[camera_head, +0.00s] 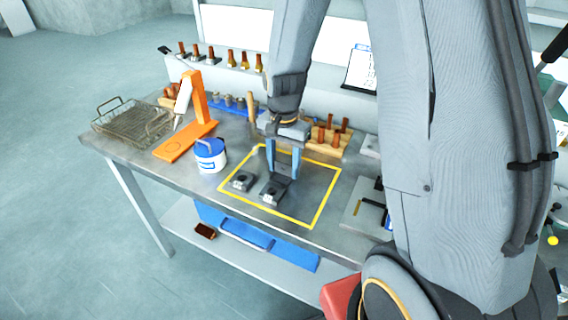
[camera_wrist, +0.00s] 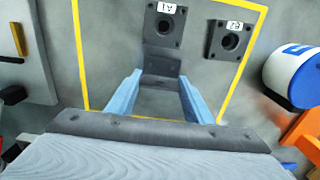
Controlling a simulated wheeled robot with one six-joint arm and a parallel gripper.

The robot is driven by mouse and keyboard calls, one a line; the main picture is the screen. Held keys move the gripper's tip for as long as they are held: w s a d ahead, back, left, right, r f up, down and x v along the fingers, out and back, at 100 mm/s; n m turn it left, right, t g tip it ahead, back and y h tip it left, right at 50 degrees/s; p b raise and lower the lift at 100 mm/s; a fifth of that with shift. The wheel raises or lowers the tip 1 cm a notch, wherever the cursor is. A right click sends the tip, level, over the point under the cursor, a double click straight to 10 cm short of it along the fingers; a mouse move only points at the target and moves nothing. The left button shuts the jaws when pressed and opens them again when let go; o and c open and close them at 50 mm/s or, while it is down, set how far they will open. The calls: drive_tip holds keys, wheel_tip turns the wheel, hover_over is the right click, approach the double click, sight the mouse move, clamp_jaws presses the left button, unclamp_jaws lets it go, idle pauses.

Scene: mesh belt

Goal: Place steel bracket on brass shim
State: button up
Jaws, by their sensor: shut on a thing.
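My gripper (camera_head: 283,172), with blue fingers, points down over the yellow-outlined area of the bench. In the wrist view my gripper (camera_wrist: 160,88) is shut on a dark grey bent plate, seemingly the steel bracket (camera_wrist: 161,62). The bracket lies close to a dark square block with a round hole and white label (camera_wrist: 165,25); whether they touch is unclear. A similar labelled block (camera_wrist: 229,40) stands beside it. No brass shim can be identified for certain; a thin brass-coloured strip (camera_wrist: 18,39) lies on a grey plate outside the outline.
A white and blue tub (camera_head: 209,155) and an orange stand (camera_head: 190,130) are left of the outline. A wire mesh basket (camera_head: 131,121) sits at the far left. Wooden blocks with pegs (camera_head: 327,137) stand behind. The front right of the outlined area (camera_head: 305,205) is clear.

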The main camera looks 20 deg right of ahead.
drive_tip(key=o, duration=0.7)
drive_tip(key=shift+f, duration=0.1)
drive_tip(key=o, duration=0.4)
